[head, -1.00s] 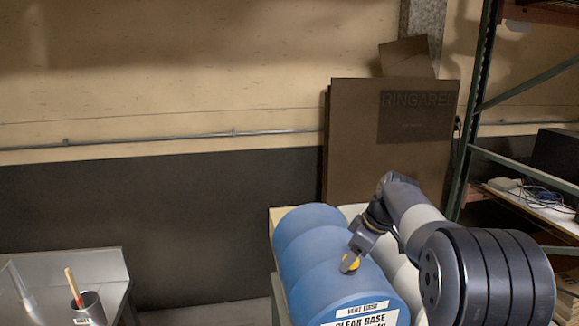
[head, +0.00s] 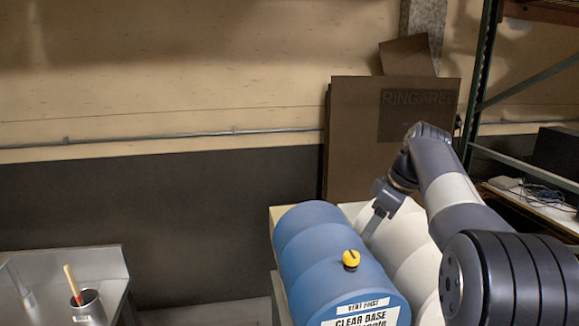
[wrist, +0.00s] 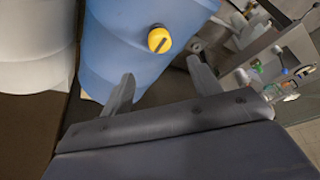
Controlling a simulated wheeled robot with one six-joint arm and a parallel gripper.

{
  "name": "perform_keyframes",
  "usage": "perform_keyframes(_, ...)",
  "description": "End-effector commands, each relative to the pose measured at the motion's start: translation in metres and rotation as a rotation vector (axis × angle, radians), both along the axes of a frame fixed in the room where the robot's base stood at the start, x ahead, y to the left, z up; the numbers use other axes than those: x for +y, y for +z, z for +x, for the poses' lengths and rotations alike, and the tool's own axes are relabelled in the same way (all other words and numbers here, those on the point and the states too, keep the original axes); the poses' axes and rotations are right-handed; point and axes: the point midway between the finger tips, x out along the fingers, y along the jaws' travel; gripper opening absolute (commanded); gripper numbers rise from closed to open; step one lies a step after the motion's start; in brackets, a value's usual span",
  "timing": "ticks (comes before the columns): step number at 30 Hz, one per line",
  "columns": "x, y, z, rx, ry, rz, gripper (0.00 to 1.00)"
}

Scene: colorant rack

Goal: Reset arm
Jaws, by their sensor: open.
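My gripper (head: 374,222) is open and empty. In the head view it is raised above the far part of the drums, apart from the yellow cap. In the wrist view its two fingers (wrist: 160,85) are spread, with nothing between them. The yellow cap (head: 351,260) sits on top of the blue drum (head: 310,255) and has a dark slot or mark across it. The cap also shows in the wrist view (wrist: 160,40), beyond the fingers.
A white drum (head: 410,255) lies to the right of the blue one. A metal table (head: 105,265) at the left holds a can (head: 90,308) with a wooden-handled tool. A brown box (head: 350,150) stands behind the drums. A green-framed shelf (head: 480,90) is at the right.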

Motion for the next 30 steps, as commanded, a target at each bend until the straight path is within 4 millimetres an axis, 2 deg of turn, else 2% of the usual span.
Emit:
perform_keyframes(1, 0.000, 0.000, 0.000, 0.002, 0.000, 0.000, 0.59)
perform_keyframes(17, 0.035, -0.099, 0.021, 0.004, -0.006, 0.000, 0.59)
perform_keyframes(30, 0.036, -0.097, 0.020, 0.000, -0.347, 0.000, 0.59)
